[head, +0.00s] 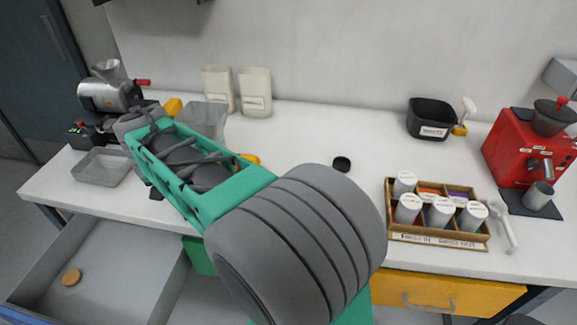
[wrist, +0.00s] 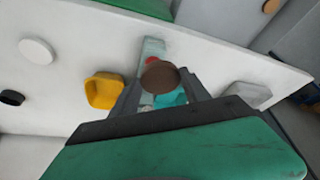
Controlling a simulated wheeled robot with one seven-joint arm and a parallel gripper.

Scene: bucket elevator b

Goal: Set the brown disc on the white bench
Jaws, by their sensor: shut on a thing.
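The brown disc (wrist: 160,75) is between the two fingers of my gripper (wrist: 160,88) in the wrist view, and the gripper is shut on it. The white bench (wrist: 215,62) lies below and around it in that view. I cannot tell how high the disc is above the bench top. In the head view, the white bench (head: 300,140) runs along the wall; my arm hides the held disc and the gripper's fingertips there.
A yellow container (wrist: 103,92), a white disc (wrist: 37,51) and a clear tray (wrist: 250,95) are near the gripper. A tan disc (head: 71,277) lies in the grey bin at lower left. A wooden rack (head: 440,240) stands right. Bench around the black puck (head: 342,164) is clear.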

